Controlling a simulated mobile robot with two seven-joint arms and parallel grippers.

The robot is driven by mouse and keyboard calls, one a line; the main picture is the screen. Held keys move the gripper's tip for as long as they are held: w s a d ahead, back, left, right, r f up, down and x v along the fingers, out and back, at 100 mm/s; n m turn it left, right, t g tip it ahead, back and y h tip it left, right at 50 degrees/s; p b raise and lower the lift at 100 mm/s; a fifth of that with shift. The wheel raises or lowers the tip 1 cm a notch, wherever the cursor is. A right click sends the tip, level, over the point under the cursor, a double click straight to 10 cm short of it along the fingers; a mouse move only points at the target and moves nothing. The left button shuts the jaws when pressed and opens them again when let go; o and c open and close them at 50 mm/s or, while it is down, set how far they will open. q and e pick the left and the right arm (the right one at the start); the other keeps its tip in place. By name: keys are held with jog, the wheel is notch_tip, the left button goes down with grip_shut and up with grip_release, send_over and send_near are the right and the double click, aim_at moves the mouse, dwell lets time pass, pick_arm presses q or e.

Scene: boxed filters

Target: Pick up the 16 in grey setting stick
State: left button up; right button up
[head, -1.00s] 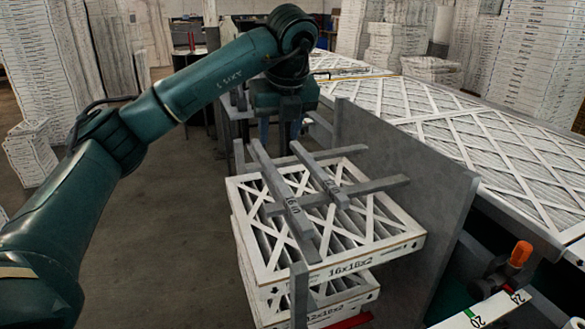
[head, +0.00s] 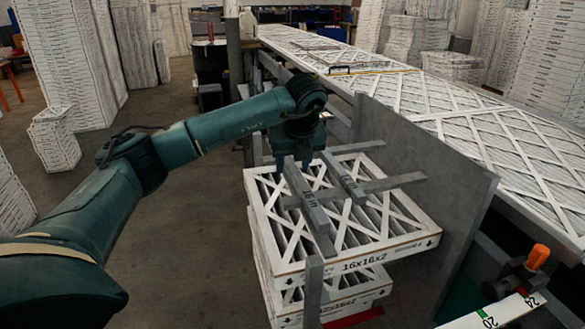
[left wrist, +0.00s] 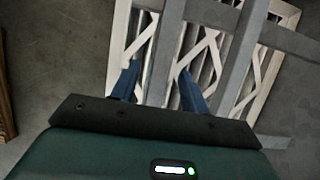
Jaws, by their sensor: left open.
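Grey setting sticks lie crossed on the stacked white filters. The nearer long stick (head: 309,207) has a dark length mark, too small to read surely. A second long stick (head: 341,178) beside it is also marked. I cannot tell which is the 16 in one. My left gripper (head: 293,165) is open and points down at the far end of the nearer stick. In the left wrist view, the blue fingers of this gripper (left wrist: 160,84) stand apart, with a grey stick (left wrist: 164,48) running between them. Contact cannot be told. My right gripper is not in view.
A cross stick (head: 385,185) lies over the filter stack (head: 400,243), marked 16x16x2. A grey upright panel (head: 420,160) stands right of it, beside a long filter-covered table (head: 470,120). A grey post (head: 313,290) stands in front.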

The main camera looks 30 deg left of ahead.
pick_arm(q)
jog(key=shift+a+f, duration=0.1)
jog(key=shift+f, duration=0.05)
grip_shut()
dwell(0.4)
